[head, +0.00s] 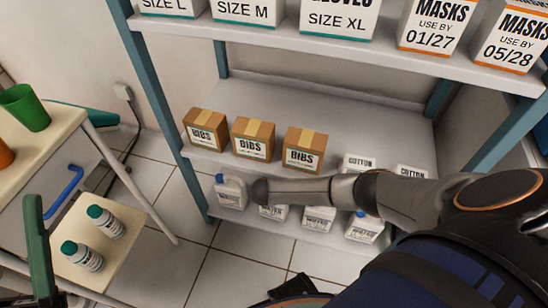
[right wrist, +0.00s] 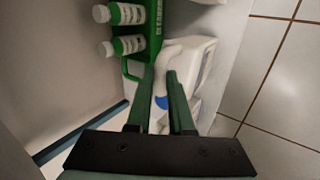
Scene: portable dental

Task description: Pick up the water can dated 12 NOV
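Several white water cans with blue caps stand on the bottom shelf in the head view. The leftmost can (head: 229,192) shows clearly, another can (head: 318,218) stands further right, and a can (head: 364,227) stands at the right end. Their dates are too small to read. My right arm reaches across them and its gripper is hidden there. In the right wrist view my right gripper (right wrist: 160,72) has its green fingers apart, at the white handle of a can (right wrist: 190,55); a blue cap shows between them. Contact is unclear. A green finger of my left gripper (head: 36,235) shows at the left edge.
Bibs boxes (head: 252,138) and cotton packs stand on the shelf above. Green-capped bottles (head: 82,256) stand on a cart at left. In the right wrist view, white bottles (right wrist: 125,14) and a green container (right wrist: 155,30) are close beyond the fingers. Tiled floor (right wrist: 270,75) is clear.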

